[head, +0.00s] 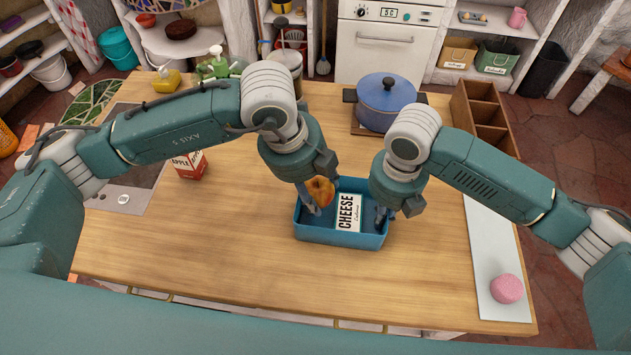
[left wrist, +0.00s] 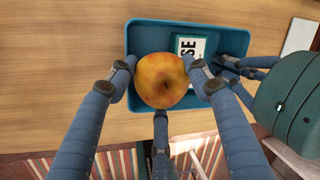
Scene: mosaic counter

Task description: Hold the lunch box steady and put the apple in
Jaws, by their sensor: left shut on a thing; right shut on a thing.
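The apple (head: 320,190) is red and yellow, and my left gripper (head: 316,199) is shut on it. In the left wrist view the apple (left wrist: 162,80) sits between the fingers, above the left part of the lunch box. The blue lunch box (head: 338,238) is open-topped and stands on the wooden counter; its rim shows in the left wrist view (left wrist: 190,23). A white box marked CHEESE (head: 348,212) lies inside it. My right gripper (head: 383,216) is shut on the lunch box's right wall; its fingers also show in the left wrist view (left wrist: 232,66).
A blue pot (head: 386,103) stands behind the lunch box. A wooden divided organizer (head: 483,113) is at the back right. A red and white apple carton (head: 190,164) stands to the left. A pink round thing (head: 506,289) lies on a pale board at the right. The front counter is clear.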

